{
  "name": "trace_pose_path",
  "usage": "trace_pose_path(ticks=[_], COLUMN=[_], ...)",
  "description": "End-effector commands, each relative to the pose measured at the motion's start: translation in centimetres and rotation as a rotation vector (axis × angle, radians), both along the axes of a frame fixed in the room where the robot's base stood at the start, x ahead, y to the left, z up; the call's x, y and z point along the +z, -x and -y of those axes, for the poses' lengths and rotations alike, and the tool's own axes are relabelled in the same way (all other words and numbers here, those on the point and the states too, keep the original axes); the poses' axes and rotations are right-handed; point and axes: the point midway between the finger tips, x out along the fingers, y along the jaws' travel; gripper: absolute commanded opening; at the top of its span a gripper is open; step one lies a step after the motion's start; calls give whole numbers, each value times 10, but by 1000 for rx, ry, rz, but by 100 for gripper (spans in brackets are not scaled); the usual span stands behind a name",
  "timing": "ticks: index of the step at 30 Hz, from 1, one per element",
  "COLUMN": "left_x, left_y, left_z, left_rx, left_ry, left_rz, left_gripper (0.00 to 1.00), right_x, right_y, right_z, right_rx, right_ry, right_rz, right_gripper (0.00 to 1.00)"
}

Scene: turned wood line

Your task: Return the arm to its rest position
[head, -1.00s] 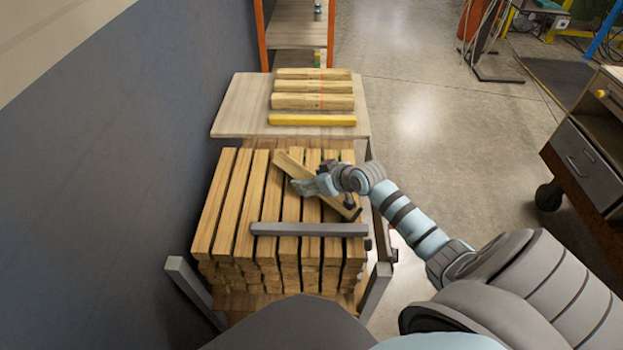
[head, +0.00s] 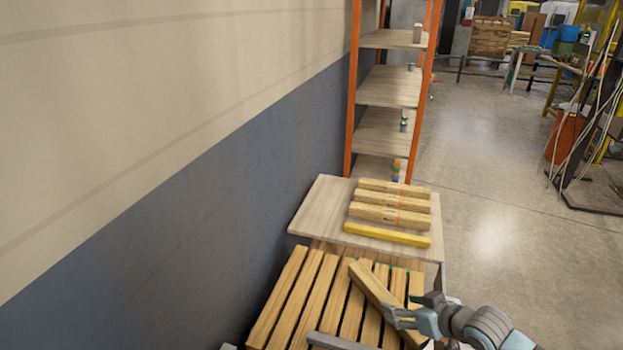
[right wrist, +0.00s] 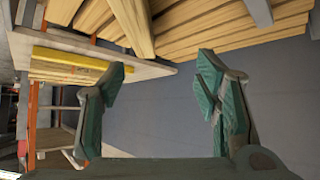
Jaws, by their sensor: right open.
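My right gripper (head: 405,308) is at the lower right of the head view, over the right part of a stack of wooden bars (head: 325,290). In the right wrist view its two green-padded fingers (right wrist: 161,70) stand wide apart with nothing between them. One loose bar (head: 372,290) lies diagonally across the top of the stack, right beside the gripper in the head view; I cannot tell whether they touch. My left gripper is not in view.
A pale table (head: 325,210) beyond the stack holds several wooden pieces (head: 390,214) and a yellow bar (head: 387,235). An orange-framed shelf (head: 391,85) stands behind it. A wall (head: 190,190) closes off the left; open floor (head: 500,225) lies to the right.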

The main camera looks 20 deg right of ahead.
Motion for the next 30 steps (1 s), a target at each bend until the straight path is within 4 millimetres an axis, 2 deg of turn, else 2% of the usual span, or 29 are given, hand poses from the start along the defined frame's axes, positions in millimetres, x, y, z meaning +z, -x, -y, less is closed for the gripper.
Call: trace_pose_path(ticks=[4,8,12,15,22,25,30], left_x=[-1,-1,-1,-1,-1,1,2], left_y=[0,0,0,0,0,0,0], left_z=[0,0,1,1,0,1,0], left_rx=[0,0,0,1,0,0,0], left_ry=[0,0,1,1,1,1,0], left_rz=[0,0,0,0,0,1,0], left_gripper=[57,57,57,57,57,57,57], right_x=[-8,-34,-58,-65,-58,-97,-161], right_y=[7,38,89,127,215,205,204], right_z=[-8,-40,-79,-100,-126,-120,-114], right_rx=[7,30,39,18,-104,-103,-109], right_ry=[3,29,76,108,142,153,150], right_rz=[-20,-103,-228,-318,-546,-567,-600], right_gripper=[57,57,57,57,57,57,57])
